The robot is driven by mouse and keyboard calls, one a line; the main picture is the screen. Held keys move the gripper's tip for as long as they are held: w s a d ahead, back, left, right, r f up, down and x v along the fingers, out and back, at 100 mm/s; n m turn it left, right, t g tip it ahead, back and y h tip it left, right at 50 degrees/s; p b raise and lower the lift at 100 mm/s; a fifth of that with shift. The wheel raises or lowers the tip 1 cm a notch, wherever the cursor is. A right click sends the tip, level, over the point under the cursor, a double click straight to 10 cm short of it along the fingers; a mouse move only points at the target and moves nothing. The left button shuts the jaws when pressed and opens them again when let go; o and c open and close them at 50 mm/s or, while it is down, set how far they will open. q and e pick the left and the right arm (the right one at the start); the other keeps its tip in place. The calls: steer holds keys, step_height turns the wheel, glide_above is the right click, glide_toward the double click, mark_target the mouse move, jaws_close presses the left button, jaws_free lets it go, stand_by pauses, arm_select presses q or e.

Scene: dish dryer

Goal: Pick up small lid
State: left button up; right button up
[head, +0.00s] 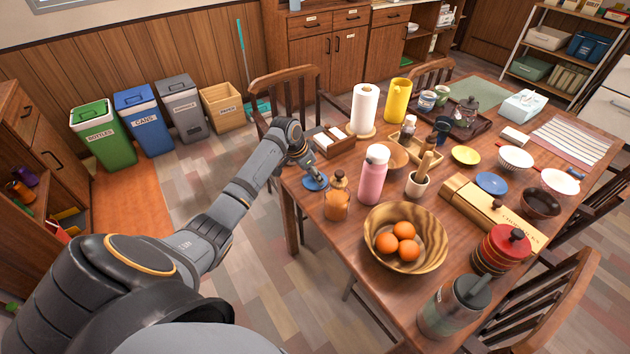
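A small round blue lid-like disc (314,183) is at the left edge of the wooden table, beside the amber bottle. My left gripper (311,173) points down onto it from above, with its fingertips at or just over the disc's middle. The view is too small to tell whether the fingers are open or shut, or whether they touch the disc. My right gripper is not in view.
An amber bottle (336,203) and a pink bottle (372,178) stand close to the right. A wooden box (335,140), a paper towel roll (364,108) and a bowl of oranges (432,247) are also near. A chair (285,85) stands behind my arm.

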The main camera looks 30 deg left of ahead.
mark_target(312, 182)
arm_select(q)
steer(key=c, duration=0.9)
steer(key=shift+r, duration=0.2)
steer(key=v, duration=0.3)
steer(key=shift+w+d+r, duration=0.2)
steer(key=shift+d+r, duration=0.05)
steer(key=shift+r, duration=0.2)
steer(key=s+d+r, duration=0.1)
steer(key=s+r, duration=0.2)
steer(key=s, duration=0.1)
steer(key=s+d+r+p, duration=0.1)
steer(key=s+d+r, duration=0.1)
steer(key=s+r, duration=0.1)
steer(key=s+d+r+p, duration=0.1)
steer(key=s+r, duration=0.2)
steer(key=s, duration=0.2)
steer(key=shift+s+d, duration=0.25)
steer(key=shift+d, duration=0.1)
